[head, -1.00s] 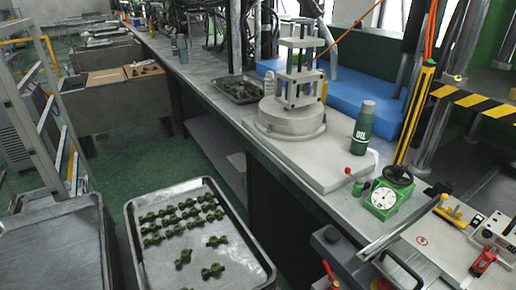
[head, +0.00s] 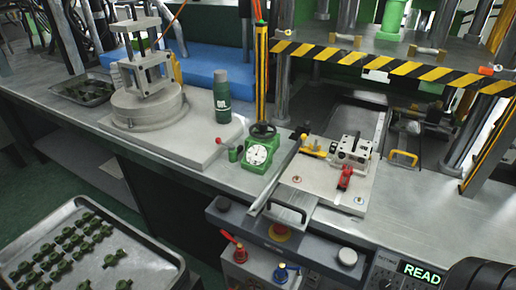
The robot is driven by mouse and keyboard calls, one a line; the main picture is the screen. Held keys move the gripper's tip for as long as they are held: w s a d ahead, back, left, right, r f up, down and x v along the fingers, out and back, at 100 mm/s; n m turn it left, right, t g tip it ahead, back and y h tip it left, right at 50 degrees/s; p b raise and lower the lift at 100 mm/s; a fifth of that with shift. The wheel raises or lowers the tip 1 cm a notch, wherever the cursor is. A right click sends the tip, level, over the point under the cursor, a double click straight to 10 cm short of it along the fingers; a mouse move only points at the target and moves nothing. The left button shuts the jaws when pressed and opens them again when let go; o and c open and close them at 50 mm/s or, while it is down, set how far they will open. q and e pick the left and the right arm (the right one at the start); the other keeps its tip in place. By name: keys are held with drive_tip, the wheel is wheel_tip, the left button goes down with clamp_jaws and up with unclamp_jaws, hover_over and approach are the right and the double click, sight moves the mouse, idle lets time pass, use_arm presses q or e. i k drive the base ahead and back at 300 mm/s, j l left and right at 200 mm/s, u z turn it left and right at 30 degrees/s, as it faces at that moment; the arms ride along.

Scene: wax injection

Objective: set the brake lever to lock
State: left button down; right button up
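Several levers show in the head view, and no label tells which is the brake lever. A lever with a red ball knob (head: 218,140) sits at the front right edge of the pale base plate (head: 190,150) under the round turntable (head: 148,106). A red-handled lever (head: 235,244) and a blue-handled lever (head: 283,270) are on the grey box below the bench front. A small red toggle clamp (head: 345,177) stands on the fixture plate. No lock marking is readable.
A green dial gauge (head: 261,150) and a green bottle (head: 221,97) stand near the turntable. A press with a striped bar (head: 390,66) is behind the fixture plate. A tray of green parts (head: 110,255) is lower left. The right bench top (head: 440,215) is mostly clear.

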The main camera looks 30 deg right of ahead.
sight(232, 147)
drive_tip(key=z, duration=2.15)
drive_tip(key=k+j, duration=0.1)
drive_tip(key=j, duration=0.3)
drive_tip(key=k+j, duration=0.1)
drive_tip(key=j, duration=0.3)
